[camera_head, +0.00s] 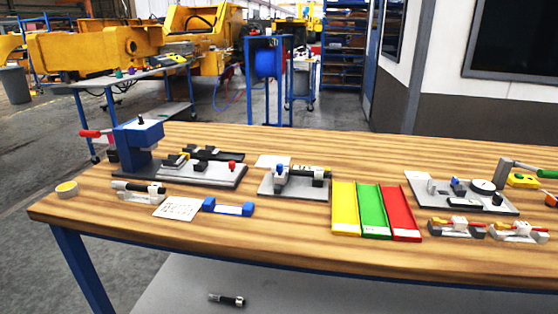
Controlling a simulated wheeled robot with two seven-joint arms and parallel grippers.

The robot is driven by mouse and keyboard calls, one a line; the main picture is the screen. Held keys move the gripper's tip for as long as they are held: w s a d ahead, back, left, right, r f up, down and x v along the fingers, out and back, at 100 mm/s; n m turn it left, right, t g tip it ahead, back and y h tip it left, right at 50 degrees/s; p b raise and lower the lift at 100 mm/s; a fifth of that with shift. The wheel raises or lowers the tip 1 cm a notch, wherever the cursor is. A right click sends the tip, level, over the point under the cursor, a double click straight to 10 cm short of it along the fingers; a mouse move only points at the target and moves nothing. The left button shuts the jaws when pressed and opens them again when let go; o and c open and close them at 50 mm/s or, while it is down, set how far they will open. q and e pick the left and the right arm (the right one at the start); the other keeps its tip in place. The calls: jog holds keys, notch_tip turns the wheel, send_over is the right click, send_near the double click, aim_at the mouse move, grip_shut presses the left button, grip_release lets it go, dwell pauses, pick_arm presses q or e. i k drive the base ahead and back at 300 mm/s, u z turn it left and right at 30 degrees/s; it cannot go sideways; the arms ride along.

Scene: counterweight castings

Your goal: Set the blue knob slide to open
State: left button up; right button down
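A small blue knob (280,168) sits on top of a grey block on the middle fixture plate (293,190), with a dark bar beside it. I cannot tell which of the two is the slide's knob. Any open or closed marking is too small to read. Neither of my grippers is in view.
Yellow, green and red trays (371,212) lie between the fixtures. A blue press (139,140) and a red-knobbed plate (202,173) stand on the left. Several small clamps (457,228) crowd the right. A dark cylinder (227,299) lies below the table.

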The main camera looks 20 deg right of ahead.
aim_at(280, 176)
jog(key=u, duration=0.2)
jog(key=k, duration=0.8)
jog(key=z, duration=1.05)
jog(key=i, duration=1.1)
jog(key=u, duration=0.3)
